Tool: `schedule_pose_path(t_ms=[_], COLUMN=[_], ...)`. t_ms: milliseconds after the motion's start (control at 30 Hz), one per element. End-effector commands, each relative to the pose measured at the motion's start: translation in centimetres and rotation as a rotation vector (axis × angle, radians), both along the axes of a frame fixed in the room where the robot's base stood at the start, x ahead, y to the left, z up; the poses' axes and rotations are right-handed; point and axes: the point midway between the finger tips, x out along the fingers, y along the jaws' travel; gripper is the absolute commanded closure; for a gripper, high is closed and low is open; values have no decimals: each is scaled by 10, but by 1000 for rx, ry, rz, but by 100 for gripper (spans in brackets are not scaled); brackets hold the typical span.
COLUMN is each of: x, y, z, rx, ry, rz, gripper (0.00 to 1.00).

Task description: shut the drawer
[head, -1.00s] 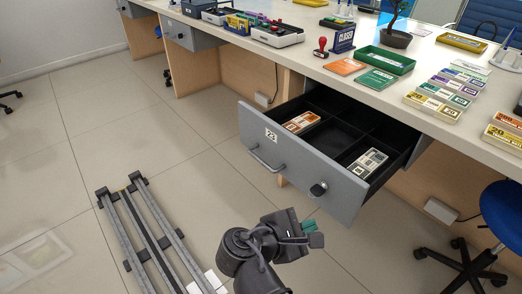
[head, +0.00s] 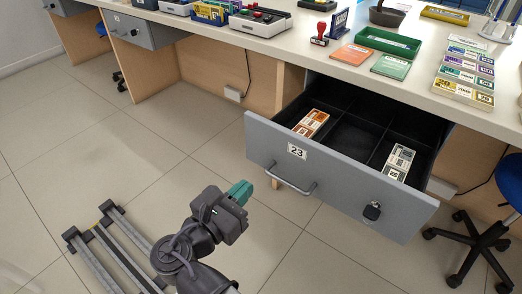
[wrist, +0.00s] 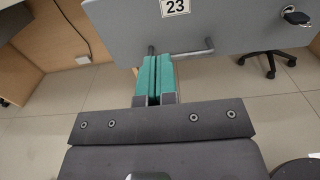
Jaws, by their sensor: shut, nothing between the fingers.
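The drawer marked 23 (head: 340,180) hangs out from under the counter, well open. Its grey front has a bar handle (head: 290,181) and a dark lock (head: 372,211). Inside its black compartments lie orange-banded note bundles (head: 311,123) and grey-white bundles (head: 399,161). My gripper (head: 239,192) is left of the handle in the head view, its teal fingers together and empty. In the wrist view the fingers (wrist: 155,78) point towards the drawer front (wrist: 215,30) and overlap the left part of the handle (wrist: 190,53). I cannot tell whether they touch it.
The counter (head: 300,55) above carries a green tray (head: 388,42), note stacks (head: 464,80) and a red stamp (head: 320,34). A blue swivel chair (head: 508,182) stands right of the drawer. Tiled floor in front is clear.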

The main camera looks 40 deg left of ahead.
Motion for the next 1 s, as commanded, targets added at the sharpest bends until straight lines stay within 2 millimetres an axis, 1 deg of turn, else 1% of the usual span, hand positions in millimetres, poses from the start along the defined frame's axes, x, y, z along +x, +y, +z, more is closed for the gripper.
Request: schedule_pose_path(t_ms=[67, 167, 500, 633, 700, 800, 1000], x=[6, 21, 95, 119, 128, 136, 138], y=[0, 1, 6, 8, 9, 9, 9], z=[0, 0, 0, 0, 0, 0, 0], rx=[0, 1, 1, 1, 1, 1, 1], ry=[0, 1, 1, 1, 1, 1, 1], rz=[-2, -4, -4, -3, -2, -1, 1], gripper=[100, 100, 100, 100, 100, 100, 100])
